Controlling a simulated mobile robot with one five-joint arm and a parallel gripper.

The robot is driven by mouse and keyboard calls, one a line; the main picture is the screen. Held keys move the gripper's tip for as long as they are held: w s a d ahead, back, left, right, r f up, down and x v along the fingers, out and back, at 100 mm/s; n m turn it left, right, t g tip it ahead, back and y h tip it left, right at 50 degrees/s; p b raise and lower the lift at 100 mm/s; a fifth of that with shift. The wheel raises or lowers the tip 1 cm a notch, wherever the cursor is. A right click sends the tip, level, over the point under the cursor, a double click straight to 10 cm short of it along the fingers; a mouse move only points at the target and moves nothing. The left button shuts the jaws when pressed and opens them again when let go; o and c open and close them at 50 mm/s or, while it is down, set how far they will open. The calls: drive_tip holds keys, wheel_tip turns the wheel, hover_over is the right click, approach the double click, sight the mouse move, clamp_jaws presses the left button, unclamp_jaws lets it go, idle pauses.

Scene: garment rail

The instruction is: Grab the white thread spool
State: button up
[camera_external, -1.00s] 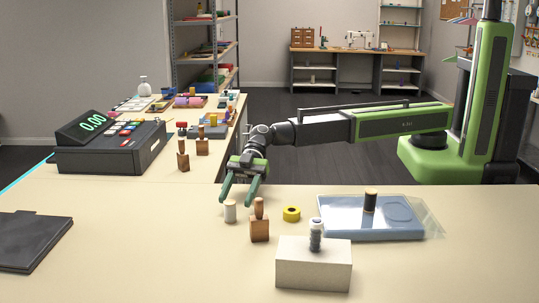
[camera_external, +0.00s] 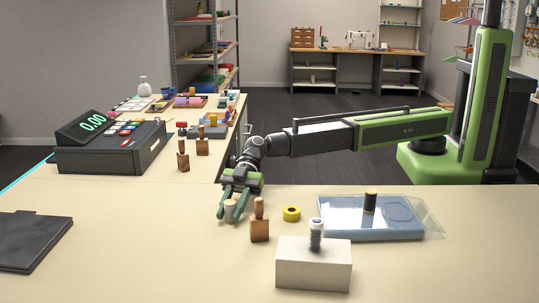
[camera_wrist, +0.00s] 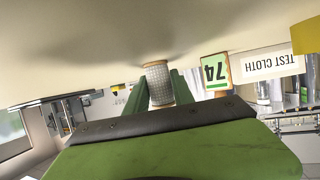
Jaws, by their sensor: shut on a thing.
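The white thread spool (camera_external: 231,208) stands on the table in the external view, between the green fingers of my gripper (camera_external: 235,206). In the wrist view the spool (camera_wrist: 158,84) shows a pale, textured winding with tan ends. My gripper's fingers (camera_wrist: 160,92) are shut on it from both sides. The spool looks upright and at table level; I cannot tell whether it touches the tabletop.
A wooden stamp (camera_external: 259,222) stands close to the right of the spool, with a yellow tape roll (camera_external: 291,214) beyond it. A white block (camera_external: 313,265) stands in front. A blue case (camera_external: 340,222) bears a dark spool (camera_external: 370,201). Table to the left is clear up to a black folder (camera_external: 32,240).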

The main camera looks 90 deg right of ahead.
clamp_jaws()
